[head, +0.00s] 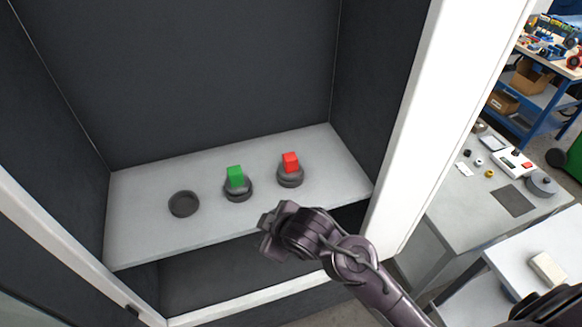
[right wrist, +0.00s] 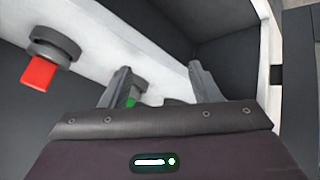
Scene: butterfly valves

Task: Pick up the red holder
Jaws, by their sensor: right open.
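The red holder (head: 291,161) is a small red block on a dark round base (head: 290,179), on the right part of the grey shelf (head: 140,234). It also shows at the left of the right wrist view (right wrist: 40,72), where it looks upside down. My right gripper (head: 268,226) is near the shelf's front edge, in front of the red holder and apart from it. In the right wrist view its two fingers (right wrist: 160,76) are spread and hold nothing. Part of the green block (right wrist: 131,101) shows behind one finger. My left gripper is not in view.
A green block (head: 236,177) on a similar round base (head: 238,192) stands left of the red holder. An empty dark round base (head: 184,204) is further left. Dark cabinet walls enclose the shelf, and a white frame post (head: 428,120) stands at the right.

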